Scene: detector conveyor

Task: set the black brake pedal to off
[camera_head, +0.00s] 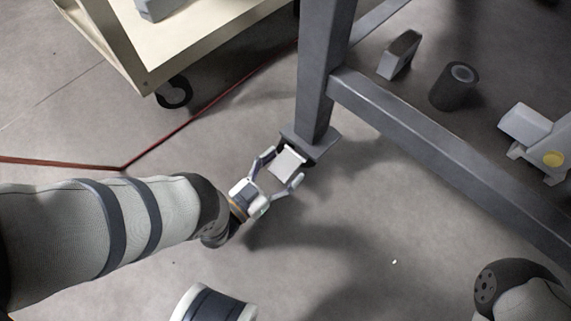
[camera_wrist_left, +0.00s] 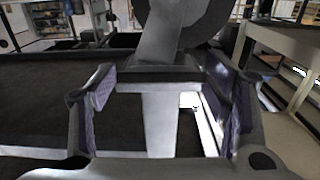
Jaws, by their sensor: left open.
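In the head view, my left gripper (camera_head: 280,168) is open at the foot of a grey frame leg (camera_head: 315,90). A pale flat plate (camera_head: 288,162) shows between its fingers, with a dark edge beside it. In the left wrist view, the open fingers (camera_wrist_left: 165,105) with purple pads stand on either side of a light grey upright piece (camera_wrist_left: 160,120) under a grey plate (camera_wrist_left: 155,75). A dark round part (camera_wrist_left: 205,22) shows above. I cannot make out a black brake pedal or its setting for certain. My right gripper is not in view.
A cream cart (camera_head: 195,55) on a black caster (camera_head: 174,94) stands at upper left. A red cable (camera_head: 215,101) crosses the floor. A grey crossbar (camera_head: 440,145) runs right from the leg. A dark cylinder (camera_head: 452,90) and a grey block (camera_head: 400,54) lie beyond it.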

